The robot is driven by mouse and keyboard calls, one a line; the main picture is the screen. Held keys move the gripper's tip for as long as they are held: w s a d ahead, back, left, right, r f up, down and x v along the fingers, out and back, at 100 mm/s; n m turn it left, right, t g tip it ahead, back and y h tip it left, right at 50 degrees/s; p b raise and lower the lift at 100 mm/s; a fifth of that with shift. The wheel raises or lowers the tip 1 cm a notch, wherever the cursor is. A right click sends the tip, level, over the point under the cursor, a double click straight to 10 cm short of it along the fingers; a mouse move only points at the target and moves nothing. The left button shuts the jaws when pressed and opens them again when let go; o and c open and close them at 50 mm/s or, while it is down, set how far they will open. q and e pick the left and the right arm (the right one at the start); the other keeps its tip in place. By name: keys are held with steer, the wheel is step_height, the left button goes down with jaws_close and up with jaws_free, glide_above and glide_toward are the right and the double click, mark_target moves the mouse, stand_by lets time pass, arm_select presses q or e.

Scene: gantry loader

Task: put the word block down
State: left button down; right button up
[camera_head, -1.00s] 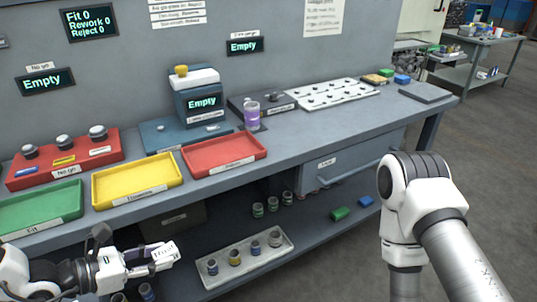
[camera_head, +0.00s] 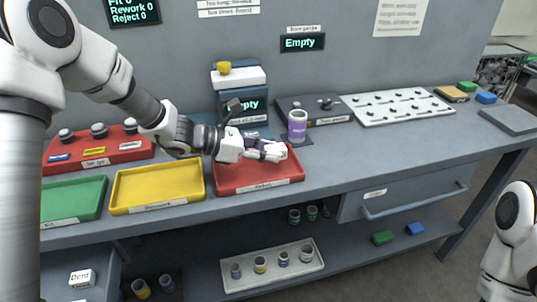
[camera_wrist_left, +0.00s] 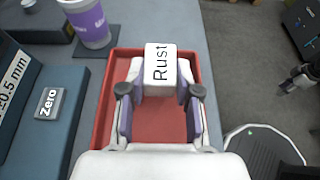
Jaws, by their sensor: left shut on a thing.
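The word block (camera_wrist_left: 160,70), white with "Rust" in black letters, sits between the fingers of my left gripper (camera_wrist_left: 158,100) in the left wrist view. My left gripper (camera_head: 264,148) is shut on it, over the red tray (camera_head: 262,186) in the head view. The red tray also shows under the block in the wrist view (camera_wrist_left: 100,125). Whether the block touches the tray floor I cannot tell. Another white block, "Dent" (camera_head: 82,279), lies low at the left. A dark part at the wrist view's right edge seems to be my right gripper (camera_wrist_left: 297,78); its fingers are unclear.
Left of the red tray are a yellow tray (camera_head: 158,207) and a green tray (camera_head: 72,219). A white rack (camera_head: 398,119) lies further right.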

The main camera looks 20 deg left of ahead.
mark_target(268, 168)
arm_select(q)
steer(key=shift+w+a+f, duration=0.1)
steer(key=shift+w, duration=0.35)
step_height(268, 168, down, 3)
steer(key=shift+f, duration=0.1)
steer(key=shift+s+f+b, duration=0.1)
steer(key=shift+f+b, duration=0.1)
steer(key=shift+b, duration=0.15)
steer(key=c, duration=1)
jaws_free()
steer(key=shift+o, duration=0.9)
steer(key=shift+r, duration=0.1)
